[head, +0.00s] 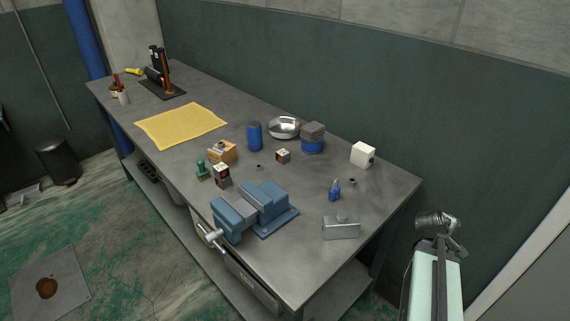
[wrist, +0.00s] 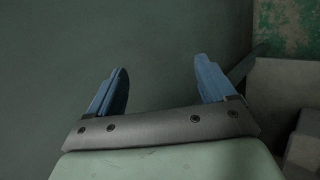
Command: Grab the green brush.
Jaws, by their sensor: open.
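A small green object with a knob-like top and wider base, which I take for the green brush (head: 202,171), stands near the front edge of the workbench (head: 300,275) in the head view. It is left of a small dark box with a pale top and in front of an orange-brown box. My gripper (wrist: 162,82) shows in the wrist view with its two blue fingers spread apart and nothing between them. It faces a plain dark green surface. The brush is not in the wrist view. My arm stands beyond the bench's right end, well away from the brush.
A blue vise (head: 255,211) stands right of the brush. The orange-brown box (head: 222,151) and dark box (head: 221,175) are close to it. A yellow cloth (head: 181,125) lies farther left. A blue can (head: 255,136), metal bowl (head: 284,127) and white box (head: 362,154) stand farther back.

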